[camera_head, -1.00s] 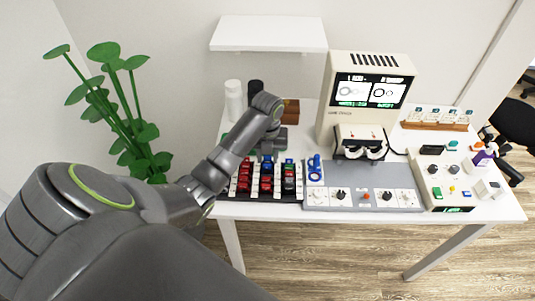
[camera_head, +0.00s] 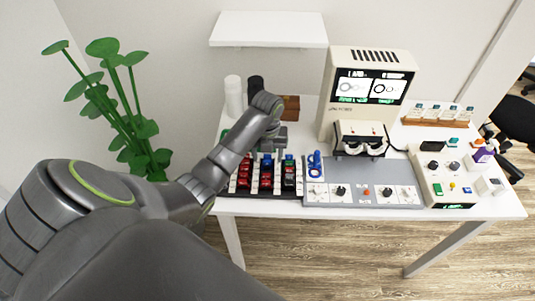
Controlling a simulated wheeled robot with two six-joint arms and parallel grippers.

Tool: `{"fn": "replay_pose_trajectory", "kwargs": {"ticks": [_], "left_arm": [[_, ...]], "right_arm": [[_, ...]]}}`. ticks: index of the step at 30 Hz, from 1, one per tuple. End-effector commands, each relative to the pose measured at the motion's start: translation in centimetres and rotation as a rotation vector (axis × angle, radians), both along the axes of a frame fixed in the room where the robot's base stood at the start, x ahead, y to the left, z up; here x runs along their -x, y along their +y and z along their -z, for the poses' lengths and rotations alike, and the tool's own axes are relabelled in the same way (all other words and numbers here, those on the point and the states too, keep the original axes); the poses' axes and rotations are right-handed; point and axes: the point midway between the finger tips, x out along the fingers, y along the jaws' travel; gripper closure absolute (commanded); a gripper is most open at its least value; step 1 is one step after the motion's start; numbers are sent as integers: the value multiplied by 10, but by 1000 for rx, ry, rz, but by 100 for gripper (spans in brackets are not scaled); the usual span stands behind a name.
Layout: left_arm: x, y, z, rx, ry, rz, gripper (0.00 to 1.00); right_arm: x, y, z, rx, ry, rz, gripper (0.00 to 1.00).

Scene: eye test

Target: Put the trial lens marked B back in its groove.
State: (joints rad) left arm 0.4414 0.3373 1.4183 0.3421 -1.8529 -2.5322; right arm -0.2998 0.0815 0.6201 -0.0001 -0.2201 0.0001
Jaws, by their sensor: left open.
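The lens tray (camera_head: 277,194) is a dark rack with white strips and several red, blue and green-black lens pieces in rows. A blue ring-shaped lens with a tab (camera_head: 314,167) stands apart from them, at the left end of the grey panel, just right of the tray. No letter is readable on any lens, so I cannot tell which is B. My left gripper (camera_head: 272,146) points down above the back of the tray, left of the blue ring. It is open, and my wrist partly hides it. My right gripper is not in view.
The grey panel (camera_head: 365,177) with knobs lies right of the tray. Behind it stand a monitor unit (camera_head: 366,61) and a black-and-white lens frame (camera_head: 360,139). White and black cylinders (camera_head: 233,96) stand at the back left. A control box (camera_head: 450,184) is at the right.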

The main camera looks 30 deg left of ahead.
Motion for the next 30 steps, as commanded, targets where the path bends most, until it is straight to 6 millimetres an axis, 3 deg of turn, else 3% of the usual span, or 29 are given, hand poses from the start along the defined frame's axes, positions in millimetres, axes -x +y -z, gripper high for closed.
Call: {"fn": "replay_pose_trajectory", "kwargs": {"ticks": [8,14,30], "left_arm": [[-1,1,-14,-2,-5,1,42],[-2,1,-58,-2,-7,2,42],[0,0,-129,0,0,0,42]], "right_arm": [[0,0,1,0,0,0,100],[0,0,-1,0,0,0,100],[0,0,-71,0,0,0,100]]}}
